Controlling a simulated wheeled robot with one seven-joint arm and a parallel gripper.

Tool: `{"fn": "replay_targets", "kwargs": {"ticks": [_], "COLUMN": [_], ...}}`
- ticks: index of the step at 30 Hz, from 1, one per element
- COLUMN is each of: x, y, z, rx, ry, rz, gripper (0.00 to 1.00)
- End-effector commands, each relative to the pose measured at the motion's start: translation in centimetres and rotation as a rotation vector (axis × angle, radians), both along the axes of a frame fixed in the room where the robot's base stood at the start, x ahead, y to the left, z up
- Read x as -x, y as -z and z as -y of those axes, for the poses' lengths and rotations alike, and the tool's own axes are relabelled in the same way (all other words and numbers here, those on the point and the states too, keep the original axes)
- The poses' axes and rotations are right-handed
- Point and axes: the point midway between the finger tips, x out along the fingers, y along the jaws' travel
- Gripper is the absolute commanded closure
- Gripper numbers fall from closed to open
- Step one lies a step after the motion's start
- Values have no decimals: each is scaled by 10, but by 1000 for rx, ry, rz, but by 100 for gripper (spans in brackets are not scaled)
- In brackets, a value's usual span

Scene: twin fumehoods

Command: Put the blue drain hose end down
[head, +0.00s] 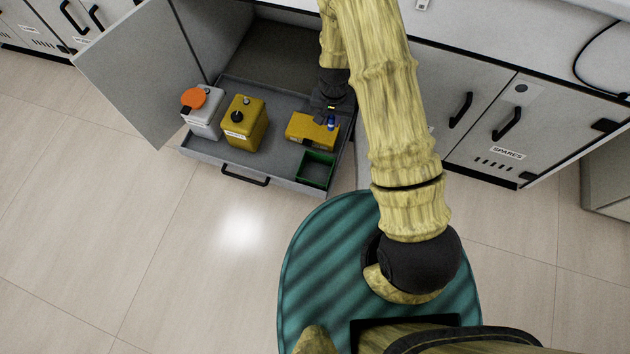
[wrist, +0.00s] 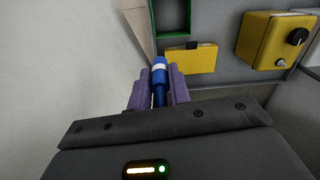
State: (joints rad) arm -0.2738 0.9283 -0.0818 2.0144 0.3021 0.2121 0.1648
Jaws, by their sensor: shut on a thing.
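The blue drain hose end (wrist: 159,77) has a pale band near its tip. In the wrist view my gripper (wrist: 159,85) is shut on it, with a purple finger on each side. The hose end also shows small in the head view (head: 331,123), in front of a yellow box (head: 306,130). My gripper (head: 330,112) is there over the right part of the pulled-out drawer tray (head: 283,172). In the head view I cannot tell whether the hose end touches the box. The rest of the hose is hidden.
A cabinet door (head: 140,75) stands open at the left. Tray floor shows bare between the yellow canister and the bin.

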Motion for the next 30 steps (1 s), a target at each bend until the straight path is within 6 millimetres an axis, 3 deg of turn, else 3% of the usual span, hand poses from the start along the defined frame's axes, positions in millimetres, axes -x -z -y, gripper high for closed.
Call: {"fn": "replay_targets", "kwargs": {"ticks": [1, 3, 24, 30], "x": [1, 1, 9, 11], "y": [23, 38, 188, 222], "z": [-2, -5, -35, -42], "rx": [0, 0, -2, -3], "ry": [4, 10, 85, 104], "rz": [0, 0, 1, 1], "gripper": [100, 100, 100, 100]}}
